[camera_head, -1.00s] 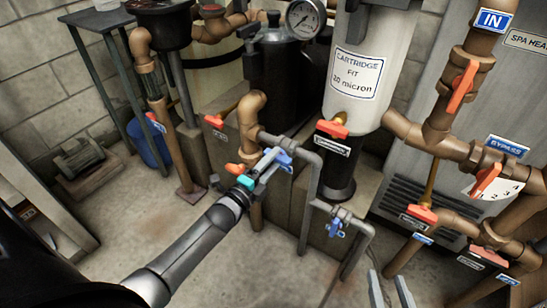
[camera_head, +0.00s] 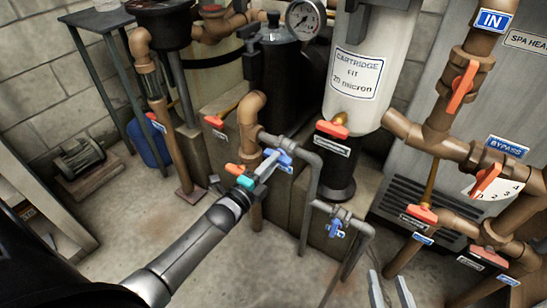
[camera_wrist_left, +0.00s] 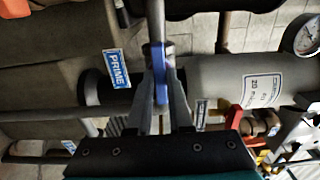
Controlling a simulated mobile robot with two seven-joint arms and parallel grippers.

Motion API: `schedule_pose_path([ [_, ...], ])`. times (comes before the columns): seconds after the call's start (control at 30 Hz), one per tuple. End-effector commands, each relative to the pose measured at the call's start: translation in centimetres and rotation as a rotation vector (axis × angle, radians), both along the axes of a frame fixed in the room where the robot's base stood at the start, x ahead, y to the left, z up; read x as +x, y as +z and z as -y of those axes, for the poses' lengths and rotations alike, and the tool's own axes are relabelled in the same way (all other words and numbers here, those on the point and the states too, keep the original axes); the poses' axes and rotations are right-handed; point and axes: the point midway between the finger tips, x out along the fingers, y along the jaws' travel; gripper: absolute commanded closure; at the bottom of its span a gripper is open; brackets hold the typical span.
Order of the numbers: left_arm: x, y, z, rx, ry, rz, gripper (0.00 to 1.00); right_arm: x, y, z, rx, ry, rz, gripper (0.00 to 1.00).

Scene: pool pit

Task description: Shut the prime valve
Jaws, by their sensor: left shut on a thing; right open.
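The prime valve's blue handle (camera_head: 285,158) is on the grey pipe (camera_head: 303,153) in the middle of the head view. In the left wrist view the blue handle (camera_wrist_left: 161,88) stands between my fingers, roughly in line with the grey pipe behind it. A blue PRIME tag (camera_wrist_left: 117,70) is to its left. My left gripper (camera_head: 268,165) is shut on this handle, and its fingers hide part of it and the valve body. My right gripper (camera_head: 387,275) is open and empty at the bottom edge, apart from the valves.
Another blue handle (camera_head: 336,228) sits lower on the grey pipework. Red handles are close by, on the brown pipe (camera_head: 250,115) and under the white cartridge filter (camera_head: 360,65). Brown pipes with red valves (camera_head: 463,88) crowd the right.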

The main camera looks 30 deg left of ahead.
Motion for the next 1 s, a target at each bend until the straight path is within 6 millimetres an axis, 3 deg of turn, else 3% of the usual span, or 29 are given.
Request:
schedule_pose_path([
  [0.13, 0.0, 0.0, 0.0, 0.021, 0.0, 0.002, 1.0, 0.0, 0.0, 0.0, 0.001, 0.0, 0.0, 0.5],
  [0.23, 0.0, 0.0, 0.0, 0.135, 0.001, 0.011, 1.0, 0.0, -0.1, 0.0, 0.001, 0.0, 0.0, 0.5],
  [0.63, 0.0, -0.3, 0.0, 0.844, 0.002, 0.067, 1.0, 0.0, -2.1, 0.0, 0.0, 0.0, 0.0, 0.5],
  [1.0, 0.0, 0.0, 0.0, 1.475, 0.002, 0.114, 1.0, 0.0, -1.9, 0.0, 0.0, 0.0, 0.0, 0.5],
])
